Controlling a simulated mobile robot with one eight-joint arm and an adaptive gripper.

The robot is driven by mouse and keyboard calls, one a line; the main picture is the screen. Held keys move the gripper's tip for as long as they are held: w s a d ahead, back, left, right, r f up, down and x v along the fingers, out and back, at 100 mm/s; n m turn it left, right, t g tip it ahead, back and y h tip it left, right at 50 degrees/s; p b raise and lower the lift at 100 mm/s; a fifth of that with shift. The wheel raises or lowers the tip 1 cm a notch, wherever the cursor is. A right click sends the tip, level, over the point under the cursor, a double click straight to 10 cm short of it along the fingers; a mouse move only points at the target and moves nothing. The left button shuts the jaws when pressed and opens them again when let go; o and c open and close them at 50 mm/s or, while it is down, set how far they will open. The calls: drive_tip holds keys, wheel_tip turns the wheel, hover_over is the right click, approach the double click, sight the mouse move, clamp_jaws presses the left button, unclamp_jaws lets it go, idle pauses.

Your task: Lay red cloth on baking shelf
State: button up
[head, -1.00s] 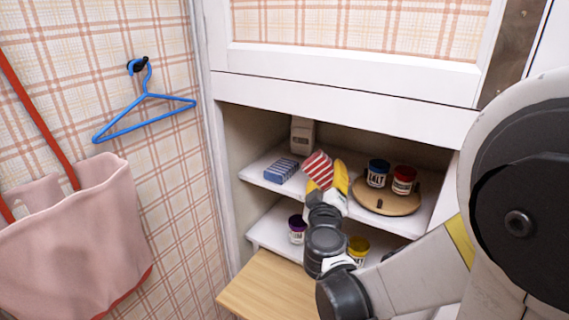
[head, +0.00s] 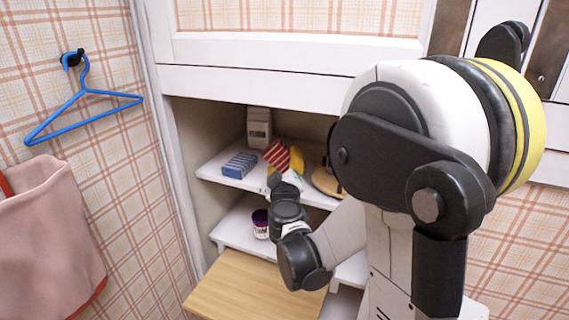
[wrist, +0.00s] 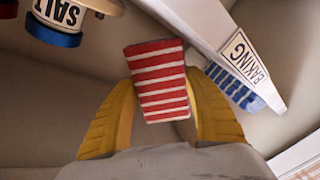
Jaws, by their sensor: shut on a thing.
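The red-and-white striped cloth (head: 275,153) is folded into a small block. It also shows in the wrist view (wrist: 158,60), between my gripper's two yellow fingers. My gripper (head: 283,161) is shut on it and holds it at the cupboard's upper shelf. In the wrist view my gripper (wrist: 160,84) has a finger on each side of the cloth. A white shelf edge with a "BAKING" label (wrist: 237,50) runs to the right of the cloth. I cannot tell whether the cloth touches the shelf.
A blue striped block (head: 240,165) lies on the upper shelf left of the cloth, before a grey-beige box (head: 259,128). A salt jar (wrist: 68,15) is near in the wrist view. A round wooden board (head: 327,181) is partly hidden by my arm. A purple jar (head: 260,223) stands lower.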

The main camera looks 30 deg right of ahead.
drive_tip(key=shift+f, duration=0.15)
drive_tip(key=o, duration=1)
drive_tip(key=shift+r, duration=0.2)
drive_tip(key=shift+s+a, duration=0.25)
drive_tip(key=p+v, duration=0.1)
drive_tip(key=v, duration=1)
drive_tip(key=shift+s, duration=0.25)
